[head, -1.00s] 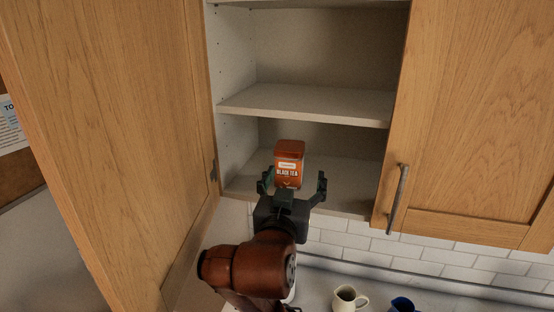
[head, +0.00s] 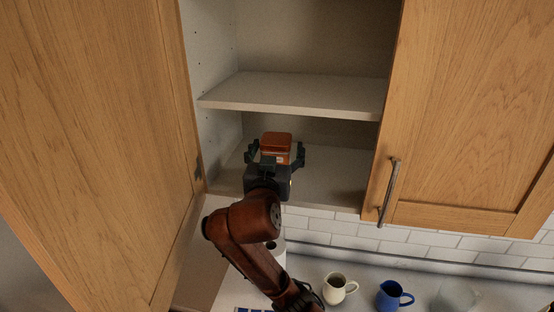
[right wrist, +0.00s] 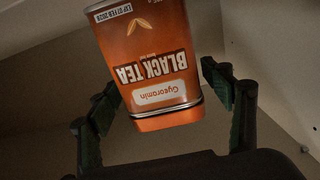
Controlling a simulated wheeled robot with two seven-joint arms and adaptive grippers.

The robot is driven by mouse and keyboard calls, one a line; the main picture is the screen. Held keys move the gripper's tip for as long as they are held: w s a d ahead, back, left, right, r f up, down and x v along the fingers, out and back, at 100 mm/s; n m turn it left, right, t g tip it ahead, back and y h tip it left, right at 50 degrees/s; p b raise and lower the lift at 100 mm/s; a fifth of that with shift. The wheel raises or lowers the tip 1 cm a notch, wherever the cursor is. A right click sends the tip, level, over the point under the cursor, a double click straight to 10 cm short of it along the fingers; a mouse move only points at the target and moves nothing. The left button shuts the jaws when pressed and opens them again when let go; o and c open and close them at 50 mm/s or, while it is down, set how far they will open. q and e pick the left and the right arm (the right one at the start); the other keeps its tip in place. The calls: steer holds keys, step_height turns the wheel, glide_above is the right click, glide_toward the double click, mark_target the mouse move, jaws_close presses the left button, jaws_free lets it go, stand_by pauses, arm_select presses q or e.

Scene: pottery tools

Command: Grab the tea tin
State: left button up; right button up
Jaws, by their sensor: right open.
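The orange tea tin (head: 277,143) stands on the lower shelf of the open cupboard, its lower part hidden by my right gripper in the head view. In the right wrist view the tin (right wrist: 150,65) shows its "BLACK TEA" label upside down. My right gripper (head: 275,152) is open, with one finger on each side of the tin. In the right wrist view its fingers (right wrist: 165,105) flank the tin, with a gap showing on the left; on the right the finger is close and I cannot tell if it touches. My left gripper is not in view.
The cupboard's middle shelf (head: 295,95) lies above the tin. An open wooden door (head: 100,120) stands at left, and a shut door (head: 470,110) with a metal handle (head: 389,192) at right. A cream jug (head: 335,290) and a blue jug (head: 390,295) stand on the counter below.

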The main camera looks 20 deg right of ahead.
steer(key=shift+w+a+f, duration=0.1)
steer(key=shift+w+a, duration=0.05)
steer(key=c, duration=1.5)
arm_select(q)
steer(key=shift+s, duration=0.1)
arm_select(e)
steer(key=shift+o, duration=0.2)
